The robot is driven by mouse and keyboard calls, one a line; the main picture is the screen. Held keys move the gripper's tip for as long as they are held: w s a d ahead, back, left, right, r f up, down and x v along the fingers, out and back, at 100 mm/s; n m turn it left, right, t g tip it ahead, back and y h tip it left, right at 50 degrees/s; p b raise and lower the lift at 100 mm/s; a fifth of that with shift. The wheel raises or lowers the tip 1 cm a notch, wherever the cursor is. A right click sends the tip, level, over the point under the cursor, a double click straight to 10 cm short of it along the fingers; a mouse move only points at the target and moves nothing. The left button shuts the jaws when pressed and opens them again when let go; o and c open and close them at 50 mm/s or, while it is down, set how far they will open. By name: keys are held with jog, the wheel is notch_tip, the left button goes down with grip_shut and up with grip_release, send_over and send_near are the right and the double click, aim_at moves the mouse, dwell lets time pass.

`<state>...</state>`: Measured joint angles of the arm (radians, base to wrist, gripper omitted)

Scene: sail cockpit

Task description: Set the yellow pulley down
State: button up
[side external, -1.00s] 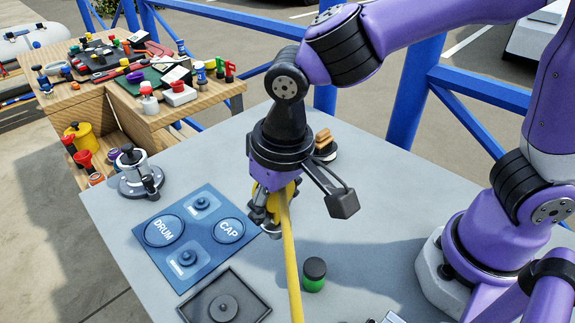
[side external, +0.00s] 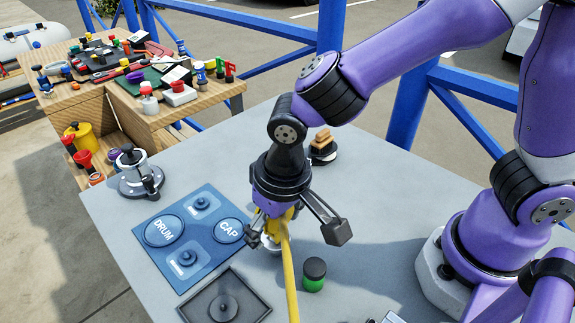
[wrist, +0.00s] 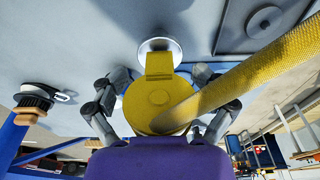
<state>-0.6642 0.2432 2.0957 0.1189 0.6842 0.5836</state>
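The yellow pulley (wrist: 158,105) is a rounded yellow block with a narrower end, between the fingers of my gripper (wrist: 160,80) in the wrist view. A thick yellow rope (wrist: 255,75) runs from it to the upper right. In the side view the pulley (side external: 278,222) is partly hidden by my gripper (side external: 270,238), low over the table. The fingers look spread, one on each side of the pulley. A pale round disc (wrist: 160,46) shows at the pulley's narrow end; whether they touch is unclear.
The grey table (side external: 400,200) carries a blue DRUM/CAP panel (side external: 205,232), a dark tray (side external: 245,300), a green-and-black jar (side external: 314,275), a metal winch (side external: 135,175) and a brush-like item (side external: 322,147). The table right of the gripper is mostly clear.

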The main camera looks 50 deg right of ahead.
aim_at(283, 244)
notch_tip(283, 244, up, 11)
jog(key=s, duration=0.2)
jog(key=s+d+t, duration=0.1)
jog(key=d+t, duration=0.1)
jog(key=d, duration=0.6)
jog(key=s+d+r+t, duration=0.1)
jog(key=d+t, duration=0.1)
jog(key=d, duration=0.6)
jog(key=shift+s+d+r, duration=0.2)
jog(key=shift+s+d, duration=0.05)
jog(key=shift+s, duration=0.1)
